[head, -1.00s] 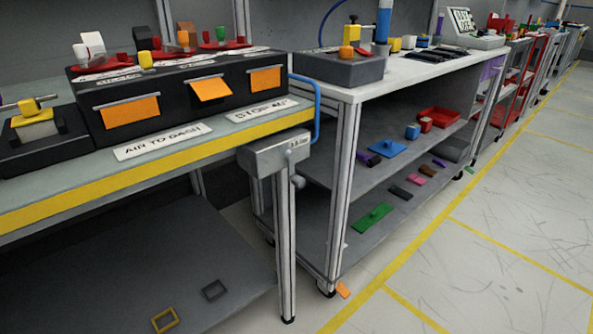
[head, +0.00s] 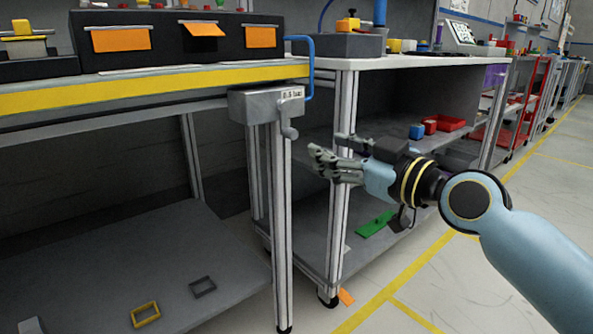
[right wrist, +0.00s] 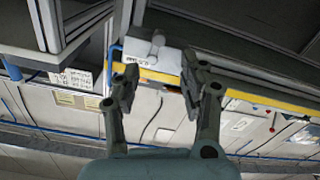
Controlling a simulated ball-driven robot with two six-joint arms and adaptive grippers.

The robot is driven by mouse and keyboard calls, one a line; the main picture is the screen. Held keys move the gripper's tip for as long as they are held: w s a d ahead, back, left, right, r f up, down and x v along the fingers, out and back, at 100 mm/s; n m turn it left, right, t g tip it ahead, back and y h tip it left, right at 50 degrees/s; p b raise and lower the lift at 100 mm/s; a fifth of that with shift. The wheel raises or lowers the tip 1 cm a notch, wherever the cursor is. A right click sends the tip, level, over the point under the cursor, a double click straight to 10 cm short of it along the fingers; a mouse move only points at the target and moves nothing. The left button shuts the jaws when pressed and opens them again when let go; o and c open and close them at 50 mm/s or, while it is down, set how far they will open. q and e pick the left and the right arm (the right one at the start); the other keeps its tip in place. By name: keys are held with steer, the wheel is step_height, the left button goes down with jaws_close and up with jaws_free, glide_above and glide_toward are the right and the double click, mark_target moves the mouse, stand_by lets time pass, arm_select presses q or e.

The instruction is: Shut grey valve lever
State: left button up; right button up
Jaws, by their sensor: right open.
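The grey valve lever (head: 288,119) hangs down from the right end of a grey box (head: 258,105) on a post at the bench corner. In the right wrist view the picture is turned over, and the lever (right wrist: 157,43) stands out from the grey box (right wrist: 150,58) between my fingertips, beyond them. My right gripper (head: 329,154) is open and empty, to the right of the lever and a little lower in the head view, apart from it. Its two fingers also show in the right wrist view (right wrist: 160,82). My left gripper is not in view.
A blue pipe (head: 310,65) rises beside the box. The yellow bench edge (head: 150,90) lies left of it. A silver shelf post (head: 343,180) stands behind my right gripper. A shelf with a red tray (head: 447,121) is to the right. The floor there looks mostly clear.

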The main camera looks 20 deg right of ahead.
mark_target(295, 136)
steer(key=b+x, duration=0.2)
steer(key=x, duration=0.8)
steer(key=shift+w+f, duration=0.1)
steer(key=shift+f, duration=0.05)
steer(key=shift+w+a, duration=0.1)
steer(key=shift+w, duration=0.35)
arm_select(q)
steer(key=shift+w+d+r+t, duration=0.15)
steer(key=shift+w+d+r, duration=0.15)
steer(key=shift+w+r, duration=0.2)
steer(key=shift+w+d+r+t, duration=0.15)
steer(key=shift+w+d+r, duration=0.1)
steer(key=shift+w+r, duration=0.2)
arm_select(e)
jaws_close()
